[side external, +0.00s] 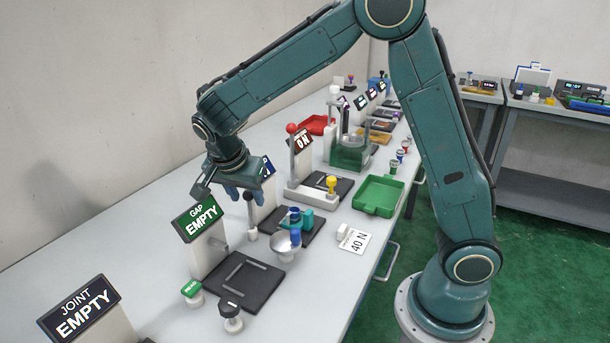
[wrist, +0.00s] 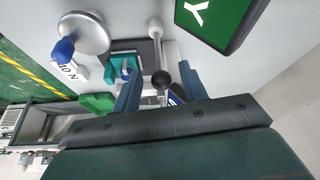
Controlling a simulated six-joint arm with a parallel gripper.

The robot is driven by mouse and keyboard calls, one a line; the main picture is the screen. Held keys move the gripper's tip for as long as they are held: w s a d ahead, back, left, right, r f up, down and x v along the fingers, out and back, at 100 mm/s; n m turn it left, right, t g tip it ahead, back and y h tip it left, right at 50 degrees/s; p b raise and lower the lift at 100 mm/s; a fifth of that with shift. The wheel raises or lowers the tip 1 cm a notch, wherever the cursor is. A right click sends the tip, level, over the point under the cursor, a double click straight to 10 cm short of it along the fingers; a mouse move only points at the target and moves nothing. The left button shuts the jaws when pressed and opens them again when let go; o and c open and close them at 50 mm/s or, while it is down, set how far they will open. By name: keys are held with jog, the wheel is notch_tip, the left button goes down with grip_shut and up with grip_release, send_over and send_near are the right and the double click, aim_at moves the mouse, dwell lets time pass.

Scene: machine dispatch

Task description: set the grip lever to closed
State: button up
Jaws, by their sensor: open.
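A lever with a black ball knob (side external: 249,197) stands near upright beside a dark plate with a teal vise-like block (side external: 297,218). I take it for the grip lever, but I can read no label on it. In the wrist view its black knob (wrist: 161,78) and pale rod (wrist: 156,45) show between my two blue fingers. In the wrist view the fingers (wrist: 160,88) stand apart on either side of the knob, with no clear contact.
The green "GAP EMPTY" sign (side external: 199,217) stands close below my gripper; it also shows in the wrist view (wrist: 222,22). A round silver pan with a blue knob (side external: 287,246) and a "40 N" card (side external: 353,241) lie to the right. A red-knobbed lever (side external: 292,130) stands behind.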

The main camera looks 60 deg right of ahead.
aim_at(249, 201)
jog(key=shift+x, duration=2.45)
grip_shut()
